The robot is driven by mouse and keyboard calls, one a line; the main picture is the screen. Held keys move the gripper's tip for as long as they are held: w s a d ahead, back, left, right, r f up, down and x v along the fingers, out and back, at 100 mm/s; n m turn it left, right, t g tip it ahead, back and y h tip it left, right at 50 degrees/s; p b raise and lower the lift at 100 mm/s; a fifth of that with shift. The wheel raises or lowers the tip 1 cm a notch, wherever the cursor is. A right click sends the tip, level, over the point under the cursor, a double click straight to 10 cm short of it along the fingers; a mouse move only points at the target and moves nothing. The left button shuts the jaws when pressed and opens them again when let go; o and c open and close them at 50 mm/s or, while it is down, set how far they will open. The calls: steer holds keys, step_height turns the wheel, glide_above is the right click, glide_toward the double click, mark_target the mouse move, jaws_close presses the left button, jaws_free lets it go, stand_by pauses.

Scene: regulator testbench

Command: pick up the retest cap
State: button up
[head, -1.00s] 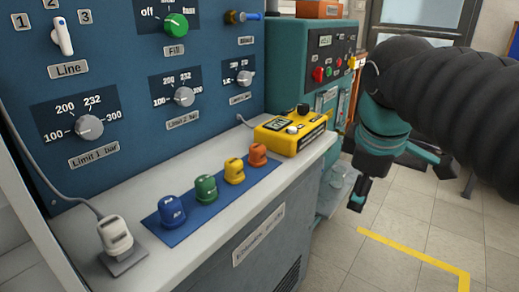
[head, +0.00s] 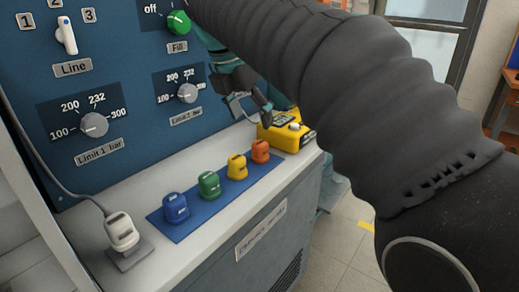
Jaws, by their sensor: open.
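Blue (head: 176,208), green (head: 209,185), yellow (head: 237,167) and orange (head: 260,151) caps stand upright in a row on a blue mat (head: 192,228) on the bench ledge. Their labels are too small to read, so I cannot tell which one is the retest cap. My gripper (head: 252,108) is open and empty, pointing down above the far end of the ledge. It is behind the orange cap in the picture, near the panel and the yellow meter, and apart from the caps. My arm hides part of the gripper's surroundings.
A yellow meter (head: 294,137) sits at the far end of the white ledge (head: 190,262), close to my gripper. A white corded device (head: 121,233) stands at the near left. The blue panel with knobs (head: 187,92) rises behind the caps. The ledge in front of the mat is clear.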

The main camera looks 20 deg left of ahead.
mark_target(259, 143)
steer(key=x, duration=0.3)
steer(key=b+x, duration=0.1)
steer(key=x, duration=0.6)
steer(key=shift+w+a+f+b, duration=0.1)
steer(key=shift+a+f+b, duration=0.1)
steer(key=shift+a+b, duration=0.1)
steer(key=c, duration=1.2)
